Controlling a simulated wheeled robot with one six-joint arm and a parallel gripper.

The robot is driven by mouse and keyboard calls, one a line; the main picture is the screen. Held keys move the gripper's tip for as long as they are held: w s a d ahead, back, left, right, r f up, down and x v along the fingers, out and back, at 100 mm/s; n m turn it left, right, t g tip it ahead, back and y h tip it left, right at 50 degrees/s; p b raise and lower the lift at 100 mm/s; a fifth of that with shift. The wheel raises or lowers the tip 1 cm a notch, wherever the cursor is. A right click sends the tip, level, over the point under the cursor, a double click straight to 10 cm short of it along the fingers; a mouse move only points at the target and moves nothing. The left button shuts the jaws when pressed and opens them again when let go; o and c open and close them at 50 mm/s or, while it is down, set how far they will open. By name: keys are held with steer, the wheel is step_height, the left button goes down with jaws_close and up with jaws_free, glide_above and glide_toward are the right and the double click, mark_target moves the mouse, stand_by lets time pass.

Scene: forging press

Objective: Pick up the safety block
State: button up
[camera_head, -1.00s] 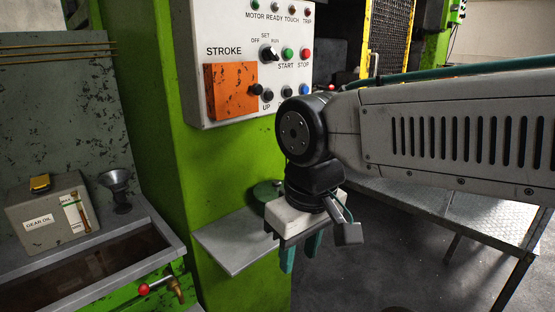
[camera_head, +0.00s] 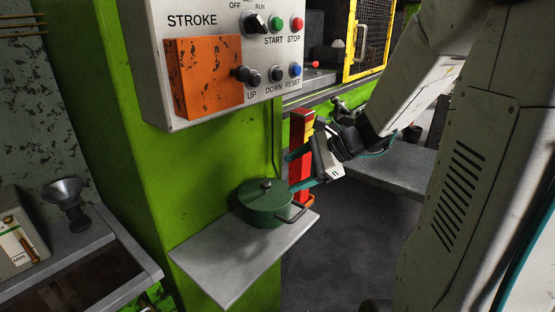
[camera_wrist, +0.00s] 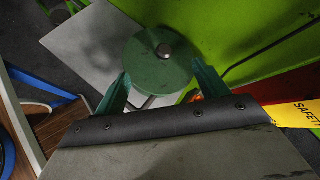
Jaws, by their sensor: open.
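The safety block is a tall, narrow red post (camera_head: 301,128) with a yellow part. It stands upright beside the green press column, just right of the small shelf. My gripper (camera_head: 291,172) is level with it and partly covers its middle. In the wrist view the block's red side and yellow label (camera_wrist: 300,114), with part of the word SAFETY, lie at the right edge, outside my right finger. My teal fingers (camera_wrist: 160,88) are spread and empty, pointing toward a round green lidded pot (camera_wrist: 152,65). Much of the block is hidden.
The green pot (camera_head: 266,201) sits on the grey shelf (camera_head: 225,262), close to my fingertips. The control panel (camera_head: 215,20) with its orange box hangs above. A hanging cable (camera_head: 275,130) runs down near the block. A metal bench (camera_head: 400,168) stands to the right.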

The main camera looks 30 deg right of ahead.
mark_target(300, 162)
steer(key=w+d+f+m+t+h, duration=0.1)
steer(key=w+d+m+t+h, duration=0.35)
steer(key=d+m, duration=0.75)
steer(key=w+a+f+y, duration=0.1)
steer(key=w+f, duration=0.1)
steer(key=w, duration=0.6)
steer(key=shift+w+a+f+n+t, duration=0.25)
steer(key=shift+a+f+n+t, duration=0.05)
steer(key=shift+f+n+t, duration=0.15)
steer(key=shift+r, duration=0.1)
jaws_close()
